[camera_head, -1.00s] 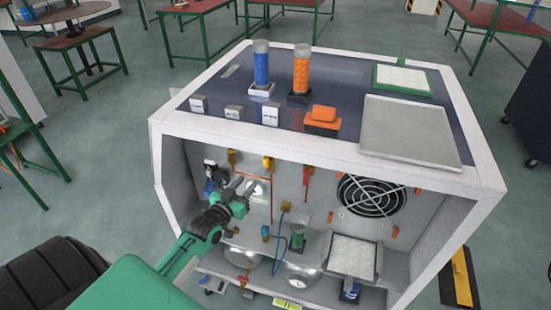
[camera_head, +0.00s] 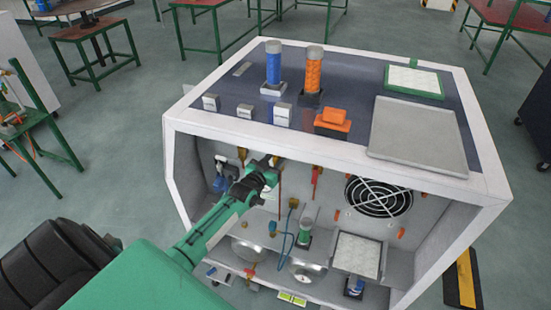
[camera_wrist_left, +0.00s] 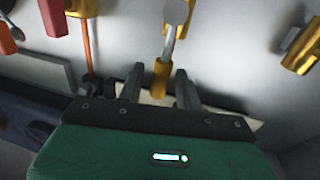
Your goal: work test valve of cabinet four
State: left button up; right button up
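The white-framed cabinet (camera_head: 330,149) stands open at the front, with valves, pipes and gauges inside. My left gripper (camera_head: 273,163) reaches into its upper left part and covers the fitting there. In the left wrist view my left gripper (camera_wrist_left: 159,75) is open. A brass-yellow valve piece (camera_wrist_left: 161,80) on a grey stem lies between its two fingers in the picture, with gaps on both sides. Whether it touches a finger is unclear. A red-handled valve (camera_head: 317,173) hangs to the right. My right gripper is not in view.
A round fan grille (camera_head: 379,197) sits on the back wall at right. Another brass fitting (camera_wrist_left: 300,48) and a red handle (camera_wrist_left: 53,17) flank the gripper in the wrist view. Blue (camera_head: 274,64) and orange (camera_head: 313,72) cylinders stand on the cabinet top.

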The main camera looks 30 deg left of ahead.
pick_arm(q)
jog(key=shift+w, duration=0.1)
jog(key=shift+c, duration=0.4)
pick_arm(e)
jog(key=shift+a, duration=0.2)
pick_arm(q)
grip_shut()
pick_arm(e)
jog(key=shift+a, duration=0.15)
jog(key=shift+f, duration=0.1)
